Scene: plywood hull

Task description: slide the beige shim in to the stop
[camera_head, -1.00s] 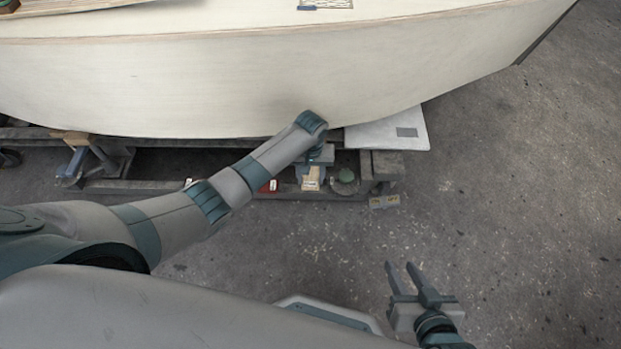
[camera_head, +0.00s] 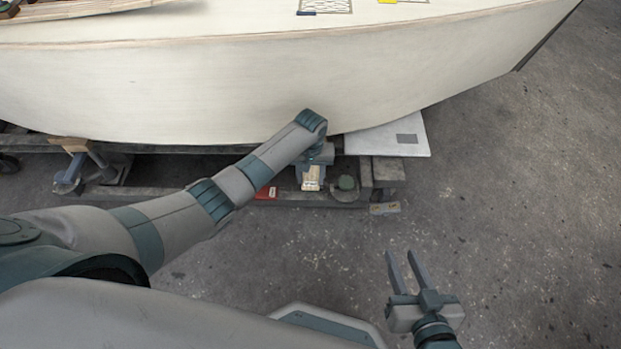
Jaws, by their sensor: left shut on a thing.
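My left arm reaches across to the cradle below the hull. My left gripper (camera_head: 312,174) points down there, shut on a small beige piece, which looks like the beige shim (camera_head: 311,184). The wrist hides its upper part, and I cannot tell how far in it sits or whether it touches a stop. My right gripper (camera_head: 405,268) is open and empty above the bare floor at the lower right, well away from the cradle.
The cream plywood hull (camera_head: 230,85) overhangs the cradle (camera_head: 385,170). A white panel (camera_head: 390,138) with a grey patch juts out at right. A red box (camera_head: 266,193) and a green-topped round item (camera_head: 346,183) flank the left gripper. The floor (camera_head: 510,200) at right is clear.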

